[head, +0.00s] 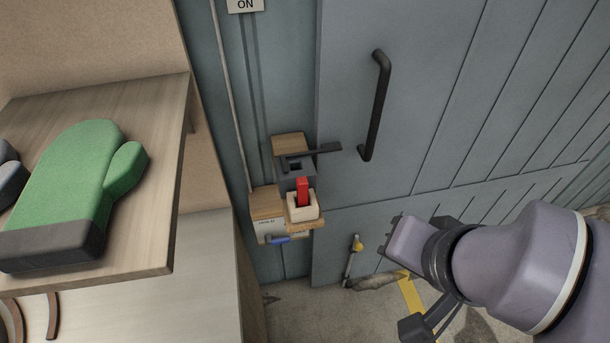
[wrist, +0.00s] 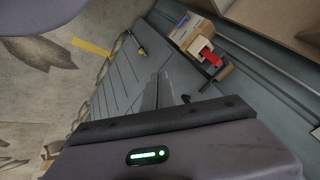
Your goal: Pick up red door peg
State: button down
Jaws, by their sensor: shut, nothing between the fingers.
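The red door peg (head: 303,191) stands upright in a cream block (head: 303,210) on a small wooden bracket by the door's left edge. In the wrist view the red peg (wrist: 211,58) shows at upper right, above and right of the fingers. My gripper (wrist: 157,92) is shut and empty, its two fingers together. In the head view my arm reaches in from the right, and my gripper is right of and below the peg, clearly apart from it.
A dark latch bar (head: 316,150) sits just above the peg. A blue handle (head: 279,239) is below it. The grey door (head: 440,110) has a dark pull handle (head: 378,105). A wooden shelf (head: 160,190) with a green mitt (head: 75,185) stands at left. Space between gripper and peg looks open.

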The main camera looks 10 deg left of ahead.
aim_at(302, 182)
jog(key=i+l+u, duration=0.2)
jog(key=u, duration=0.3)
jog(key=i+l+u, duration=0.2)
jog(key=u, duration=0.25)
jog(key=i+l+u, duration=0.1)
jog(key=l+u, duration=0.4)
jog(key=i+l+u, duration=0.1)
jog(key=l+u, duration=0.15)
jog(key=u, duration=0.25)
jog(key=l+u, duration=0.45)
